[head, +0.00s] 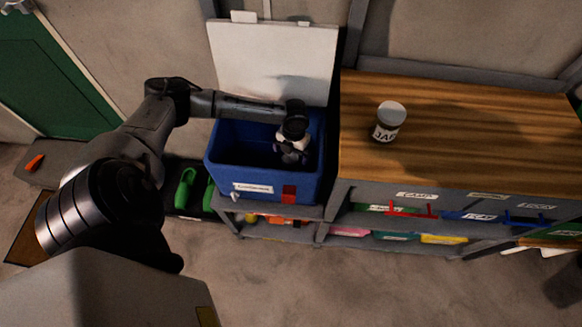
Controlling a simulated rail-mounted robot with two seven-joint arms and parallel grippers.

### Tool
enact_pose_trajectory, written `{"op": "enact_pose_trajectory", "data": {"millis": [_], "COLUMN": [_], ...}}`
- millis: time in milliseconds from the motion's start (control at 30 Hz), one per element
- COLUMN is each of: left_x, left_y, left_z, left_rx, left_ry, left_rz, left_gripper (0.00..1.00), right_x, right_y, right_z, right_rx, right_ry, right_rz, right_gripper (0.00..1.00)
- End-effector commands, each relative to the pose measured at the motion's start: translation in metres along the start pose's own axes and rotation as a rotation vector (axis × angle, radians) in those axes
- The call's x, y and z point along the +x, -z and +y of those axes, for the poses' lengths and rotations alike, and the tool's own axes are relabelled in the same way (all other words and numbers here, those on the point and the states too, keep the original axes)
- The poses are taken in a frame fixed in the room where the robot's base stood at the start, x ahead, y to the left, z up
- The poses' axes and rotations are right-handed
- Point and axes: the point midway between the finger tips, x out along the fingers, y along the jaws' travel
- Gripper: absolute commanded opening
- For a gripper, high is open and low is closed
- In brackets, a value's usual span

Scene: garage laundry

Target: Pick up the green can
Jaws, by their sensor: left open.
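I cannot make out a green can in the head view. My left arm reaches in from the left, and my left gripper (292,155) points down inside the blue bin (228,165). The gripper is open. The dark inside of the bin and the gripper itself hide much of what lies under it, so I cannot tell whether anything is between the fingers. My right gripper is not in view.
The bin's white lid (275,60) stands raised behind it. To the right, a wooden workbench (480,130) carries a pale-lidded jar (388,121); most of its top is clear. Shelves with coloured items are below. Green footwear (185,188) stands left of the bin.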

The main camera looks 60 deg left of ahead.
Motion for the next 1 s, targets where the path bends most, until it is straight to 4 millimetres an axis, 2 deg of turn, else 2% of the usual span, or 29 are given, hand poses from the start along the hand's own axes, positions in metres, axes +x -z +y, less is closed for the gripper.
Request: {"op": "enact_pose_trajectory", "data": {"millis": [167, 533, 800, 1000], "left_x": [0.009, 0.052, 0.054, 0.054], "left_y": [0.0, 0.002, 0.002, 0.002], "left_z": [0.0, -0.001, -0.001, -0.001], "left_rx": [-0.001, -0.001, 0.0, 0.0], "left_ry": [-0.001, -0.001, -0.001, -0.001], "left_rz": [0.0, 0.001, -0.001, -0.001], "left_gripper": [1.0, 1.0, 1.0, 0.81], "right_x": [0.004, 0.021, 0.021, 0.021], "right_y": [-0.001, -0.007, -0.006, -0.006], "right_z": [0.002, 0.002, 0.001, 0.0], "right_rx": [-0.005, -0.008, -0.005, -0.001], "right_ry": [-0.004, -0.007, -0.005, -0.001], "right_rz": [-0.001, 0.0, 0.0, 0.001], "right_gripper": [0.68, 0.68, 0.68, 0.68]}}
